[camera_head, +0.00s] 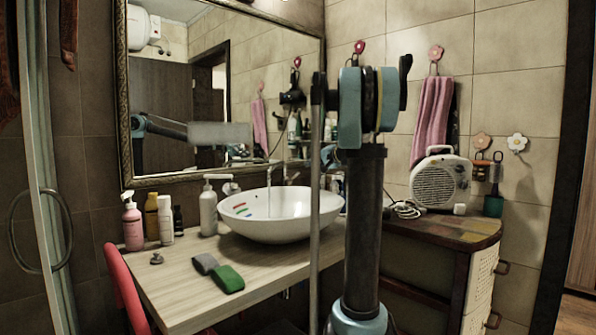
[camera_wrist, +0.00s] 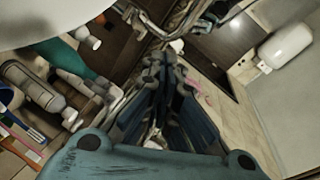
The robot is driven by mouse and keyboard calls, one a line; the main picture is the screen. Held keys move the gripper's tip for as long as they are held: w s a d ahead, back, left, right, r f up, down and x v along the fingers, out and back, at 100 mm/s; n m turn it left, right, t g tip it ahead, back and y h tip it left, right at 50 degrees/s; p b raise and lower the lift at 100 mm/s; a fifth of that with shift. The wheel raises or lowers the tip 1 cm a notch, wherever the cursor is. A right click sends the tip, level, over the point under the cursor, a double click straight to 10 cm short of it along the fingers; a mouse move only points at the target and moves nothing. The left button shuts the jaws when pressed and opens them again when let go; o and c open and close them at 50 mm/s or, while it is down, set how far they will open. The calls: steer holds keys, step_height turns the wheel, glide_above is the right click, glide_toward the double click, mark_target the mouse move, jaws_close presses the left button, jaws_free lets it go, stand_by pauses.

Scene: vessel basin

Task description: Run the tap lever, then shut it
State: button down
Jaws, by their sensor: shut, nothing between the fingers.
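The chrome tap (camera_wrist: 178,22) shows at the top of the wrist view, just beyond my fingertips. My gripper (camera_wrist: 155,62) points toward it with its fingers together and nothing held. I cannot tell whether the fingers touch the tap or its lever. In the head view a curved spout (camera_head: 277,168) shows behind the white vessel basin (camera_head: 272,228). A thin pale line, which looks like running water, drops from it into the basin. The lever is not clear in either view. My arm hides part of the area right of the basin, and my gripper is not seen in the head view.
Bottles, including a pink one (camera_head: 132,222) and a white pump bottle (camera_head: 208,208), stand left of the basin. A grey-green sponge (camera_head: 219,273) lies on the wooden counter (camera_head: 180,290). A mirror (camera_head: 225,95) hangs behind. A white heater (camera_head: 440,181) stands at the right.

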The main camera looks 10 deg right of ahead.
steer(key=r+n, duration=0.2)
steer(key=n, duration=1.2)
glide_above(299, 173)
steer(key=w+a, duration=0.2)
steer(key=shift+s+d+f, duration=0.1)
steer(key=shift+d+f, duration=0.15)
steer(key=shift+f, duration=0.55)
steer(key=shift+s+d+f, duration=0.25)
steer(key=shift+s+f, duration=0.1)
steer(key=shift+f, duration=0.3)
steer(key=shift+s+d+f, duration=0.25)
steer(key=shift+s+f, duration=0.1)
steer(key=shift+f, duration=0.25)
steer(key=shift+s+d+f, duration=0.15)
steer(key=shift+s+f, duration=0.1)
steer(key=shift+f, duration=0.15)
